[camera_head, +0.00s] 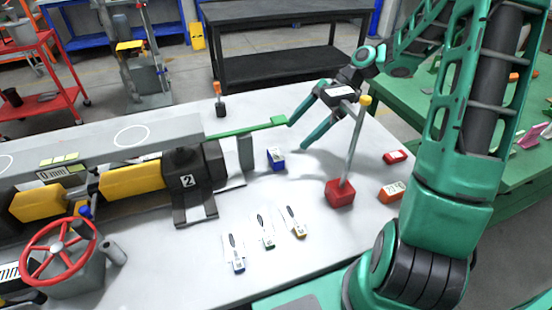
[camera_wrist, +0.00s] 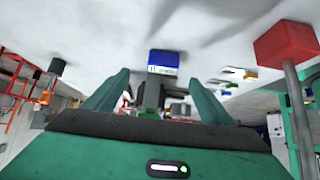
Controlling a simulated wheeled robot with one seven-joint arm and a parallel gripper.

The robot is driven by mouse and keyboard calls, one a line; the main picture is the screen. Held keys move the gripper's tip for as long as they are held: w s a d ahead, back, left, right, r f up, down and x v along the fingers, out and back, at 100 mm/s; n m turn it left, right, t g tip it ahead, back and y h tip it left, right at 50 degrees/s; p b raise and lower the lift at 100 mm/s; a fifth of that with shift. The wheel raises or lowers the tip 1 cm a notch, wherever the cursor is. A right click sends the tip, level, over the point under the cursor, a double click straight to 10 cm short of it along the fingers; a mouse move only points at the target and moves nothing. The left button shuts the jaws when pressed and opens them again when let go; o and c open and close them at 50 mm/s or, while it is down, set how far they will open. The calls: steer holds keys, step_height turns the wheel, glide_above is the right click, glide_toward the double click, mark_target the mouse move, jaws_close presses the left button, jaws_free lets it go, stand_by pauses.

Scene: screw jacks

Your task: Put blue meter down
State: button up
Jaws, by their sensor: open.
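The blue meter (camera_head: 276,159) is a small blue block with a white labelled face. It sits on the light tabletop, right of the black jack body marked 2. My gripper (camera_head: 298,135) is open and empty, with its two green fingers spread above and to the right of the meter. In the wrist view the blue meter (camera_wrist: 164,61) shows just beyond and between the open fingertips of my gripper (camera_wrist: 163,73). The fingers look apart from it.
A red block (camera_head: 340,192) with an upright rod stands right of the meter, close to my arm. Several small labelled tools lie in front. A green bar (camera_head: 245,130) extends from the jack near my fingers.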

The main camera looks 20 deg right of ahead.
mark_target(279, 153)
steer(key=x, duration=0.4)
steer(key=shift+a+f, duration=0.2)
steer(key=shift+a, duration=0.05)
steer(key=shift+s+x, duration=0.15)
steer(key=shift+x, duration=1.25)
steer(key=shift+s+x, duration=0.15)
steer(key=shift+x, duration=1.2)
steer(key=shift+c, duration=0.7)
steer(key=c, duration=1.2)
steer(key=shift+r, duration=0.1)
